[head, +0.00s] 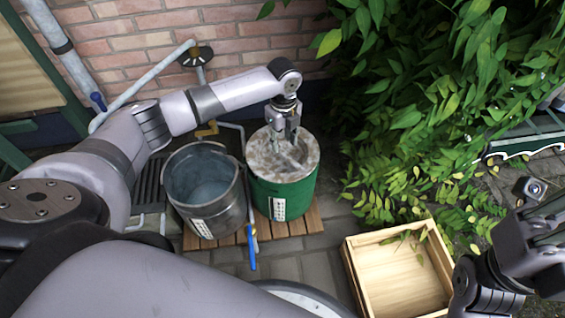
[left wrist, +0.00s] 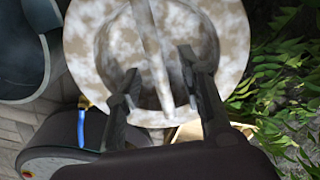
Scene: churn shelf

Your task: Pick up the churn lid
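The churn lid (head: 265,160) is a round, mottled white-brown disc with a sunken middle. It sits on top of the green churn (head: 268,200). My left gripper (head: 285,138) points down over the lid. In the left wrist view, the lid (left wrist: 225,35) fills the upper middle, and a bar-like handle (left wrist: 150,45) crosses its recess. The fingers of the left gripper (left wrist: 160,75) are spread, one on each side of the bar, with gaps showing. Whether the fingertips touch the lid is unclear. My right gripper (head: 535,240) is at the right edge, away from the lid; its fingers are unclear.
A grey metal bucket (head: 205,190) stands close left of the churn, on a wooden slatted base (head: 290,228). A blue-handled tool (head: 252,250) is in front. An open wooden crate (head: 350,270) lies front right. Leafy bushes (head: 430,100) crowd the right; a brick wall (head: 150,40) is behind.

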